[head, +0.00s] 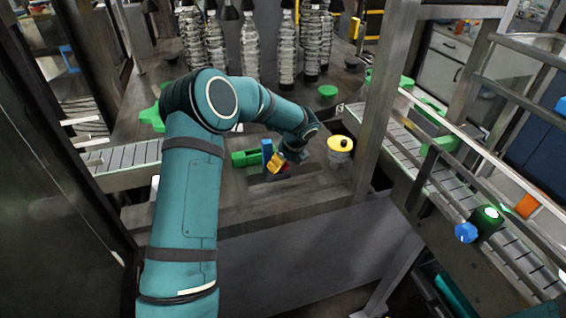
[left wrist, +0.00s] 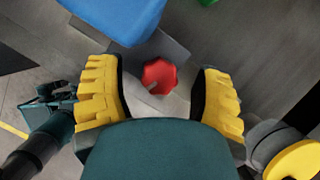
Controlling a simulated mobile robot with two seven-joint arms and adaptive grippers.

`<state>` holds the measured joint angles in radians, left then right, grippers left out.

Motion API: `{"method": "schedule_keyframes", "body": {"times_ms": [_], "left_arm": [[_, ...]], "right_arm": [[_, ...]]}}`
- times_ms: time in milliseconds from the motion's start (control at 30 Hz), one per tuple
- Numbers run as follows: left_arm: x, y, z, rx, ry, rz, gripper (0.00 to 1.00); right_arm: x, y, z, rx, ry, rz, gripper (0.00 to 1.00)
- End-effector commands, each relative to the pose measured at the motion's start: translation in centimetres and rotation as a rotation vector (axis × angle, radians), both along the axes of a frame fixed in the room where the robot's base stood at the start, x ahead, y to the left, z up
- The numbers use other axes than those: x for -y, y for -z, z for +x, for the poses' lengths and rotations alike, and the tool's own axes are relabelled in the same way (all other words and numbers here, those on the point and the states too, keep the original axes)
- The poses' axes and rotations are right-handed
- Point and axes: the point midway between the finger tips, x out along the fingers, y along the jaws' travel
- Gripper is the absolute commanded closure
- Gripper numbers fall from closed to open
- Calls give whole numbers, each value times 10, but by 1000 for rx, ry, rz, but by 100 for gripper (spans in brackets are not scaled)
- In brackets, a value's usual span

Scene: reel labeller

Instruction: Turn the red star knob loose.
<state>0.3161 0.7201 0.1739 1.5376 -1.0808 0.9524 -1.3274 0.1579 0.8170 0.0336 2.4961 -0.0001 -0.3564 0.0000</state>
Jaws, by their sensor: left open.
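The red star knob (left wrist: 159,76) shows in the left wrist view, top centre, on a grey metal block (left wrist: 172,52). A small line mark shows on its face. My left gripper (left wrist: 160,92) is open, with one yellow-padded finger on each side of the knob and a visible gap on both sides. In the head view the left gripper (head: 278,163) is at the machine's middle, and only a bit of red from the knob (head: 286,169) shows beside the yellow fingers. My right gripper is not in view.
A blue part (head: 267,150) stands right beside the gripper; it also fills the top of the left wrist view (left wrist: 120,15). A yellow-topped round part (head: 341,144) stands to the right. A conveyor (head: 480,215) runs along the right.

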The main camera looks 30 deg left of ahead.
Motion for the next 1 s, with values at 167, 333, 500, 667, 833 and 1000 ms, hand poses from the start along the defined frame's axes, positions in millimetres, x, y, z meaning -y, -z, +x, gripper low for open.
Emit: {"method": "schedule_keyframes", "body": {"times_ms": [167, 333, 500, 667, 833, 1000], "left_arm": [[-2, 5, 0, 1, 0, 0, 34], [-2, 4, 1, 1, 0, 0, 34], [-2, 4, 1, 1, -1, 0, 81], [-2, 4, 1, 1, 0, 0, 100], [-2, 4, 0, 1, -1, 1, 100], [-2, 4, 0, 0, -3, 1, 100]], "right_arm": [[0, 0, 0, 0, 0, 0, 28], [0, 0, 0, 0, 0, 0, 28], [0, 0, 0, 0, 0, 0, 28], [0, 0, 0, 0, 0, 0, 28], [0, 0, 0, 0, 0, 0, 28], [0, 0, 0, 0, 0, 0, 28]]}}
